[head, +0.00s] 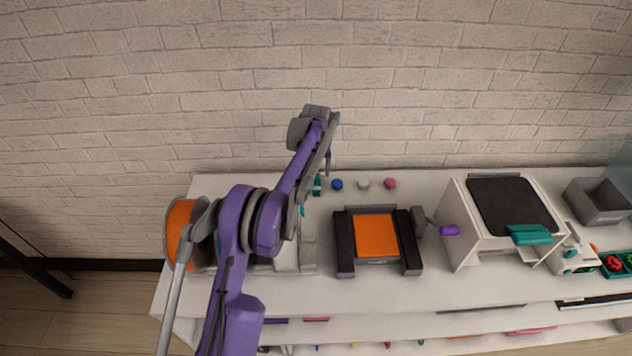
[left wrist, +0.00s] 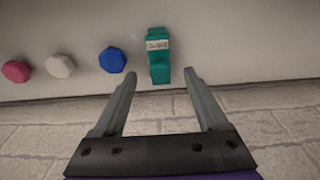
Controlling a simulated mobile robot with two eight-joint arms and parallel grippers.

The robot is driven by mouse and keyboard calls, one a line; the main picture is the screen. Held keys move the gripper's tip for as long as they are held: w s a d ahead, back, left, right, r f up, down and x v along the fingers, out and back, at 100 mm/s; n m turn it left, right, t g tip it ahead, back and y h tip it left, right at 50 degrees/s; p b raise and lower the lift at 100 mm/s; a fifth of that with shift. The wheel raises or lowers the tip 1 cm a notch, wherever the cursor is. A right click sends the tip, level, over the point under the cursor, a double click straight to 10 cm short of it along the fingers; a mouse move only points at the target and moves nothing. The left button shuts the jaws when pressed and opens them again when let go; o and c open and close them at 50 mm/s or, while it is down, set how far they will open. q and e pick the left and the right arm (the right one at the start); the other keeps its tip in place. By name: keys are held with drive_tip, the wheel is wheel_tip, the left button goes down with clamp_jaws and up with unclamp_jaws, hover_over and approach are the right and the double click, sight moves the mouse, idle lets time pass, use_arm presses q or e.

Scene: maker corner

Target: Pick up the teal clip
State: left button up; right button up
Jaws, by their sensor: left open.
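The teal clip (left wrist: 159,62) stands out in the left wrist view, with a pale label across its upper part. In the head view the clip (head: 317,185) is partly hidden by my left arm. My left gripper (left wrist: 158,80) is open with nothing between its fingers; in the head view it (head: 328,160) is near the back edge of the table. My right gripper is in neither view.
A blue knob (head: 337,184), a white knob (head: 363,184) and a pink knob (head: 389,183) line the back edge beside the clip. A black machine with an orange plate (head: 377,236) and a white machine (head: 463,225) stand to the right. A brick wall (head: 420,80) rises behind.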

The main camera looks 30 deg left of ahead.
sight(316, 176)
use_arm(q)
wheel_tip(316, 176, down, 5)
drive_tip(key=shift+w+a+r, duration=0.1)
drive_tip(key=shift+w+r, duration=0.05)
drive_tip(key=shift+r, duration=0.05)
clamp_jaws()
idle(0.3)
